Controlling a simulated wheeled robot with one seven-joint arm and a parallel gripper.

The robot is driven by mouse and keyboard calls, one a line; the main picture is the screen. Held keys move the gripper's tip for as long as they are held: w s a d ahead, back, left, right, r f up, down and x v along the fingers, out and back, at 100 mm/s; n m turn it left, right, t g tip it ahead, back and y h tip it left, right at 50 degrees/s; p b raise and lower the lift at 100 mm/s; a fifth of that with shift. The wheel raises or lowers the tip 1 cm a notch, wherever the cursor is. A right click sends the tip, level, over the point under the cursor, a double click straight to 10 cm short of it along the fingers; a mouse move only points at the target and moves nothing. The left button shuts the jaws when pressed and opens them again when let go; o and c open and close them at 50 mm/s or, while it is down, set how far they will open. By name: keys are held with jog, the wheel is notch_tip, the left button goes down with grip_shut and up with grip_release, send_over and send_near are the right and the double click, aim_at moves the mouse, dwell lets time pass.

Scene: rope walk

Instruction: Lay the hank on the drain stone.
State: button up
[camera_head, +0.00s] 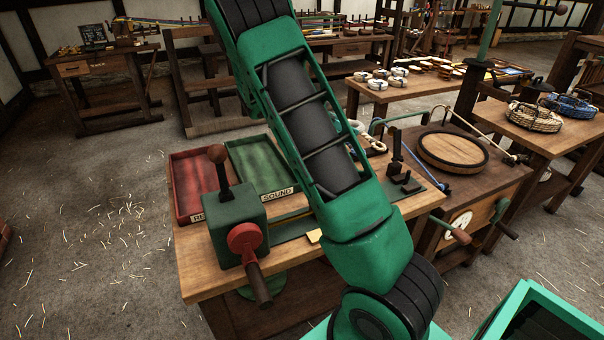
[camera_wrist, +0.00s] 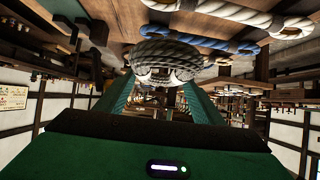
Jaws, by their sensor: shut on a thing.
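In the wrist view, a pale grey-white coiled hank (camera_wrist: 168,58) sits at the fingertips of my gripper (camera_wrist: 160,90). The two green fingers are shut on it, one on each side. A cream rope (camera_wrist: 232,14) and a blue rope (camera_wrist: 200,43) show just beyond the hank. In the head view my green arm crosses the middle of the picture, and neither my gripper nor the held hank can be made out. I cannot make out the drain stone in either view.
A wooden bench carries a red tray (camera_head: 193,185), a green tray (camera_head: 262,165) and a cranked green machine (camera_head: 238,225). A round wooden lid (camera_head: 453,151) lies on a cabinet. A pale coil (camera_head: 534,117) and a blue coil (camera_head: 570,105) lie on the right table. Floor at left is open.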

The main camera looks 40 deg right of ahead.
jog(key=s+f, duration=0.2)
jog(key=s, duration=0.1)
jog(key=s+a+f, duration=0.1)
jog(key=s+f, duration=0.1)
jog(key=s, duration=0.2)
jog(key=s+a+f, duration=0.1)
jog(key=s+f, duration=0.2)
jog(key=s, duration=0.1)
jog(key=shift+s+a, duration=0.2)
jog(key=shift+a, duration=0.05)
jog(key=shift+f, duration=2.1)
jog(key=o, duration=1.2)
jog(key=shift+c, duration=0.2)
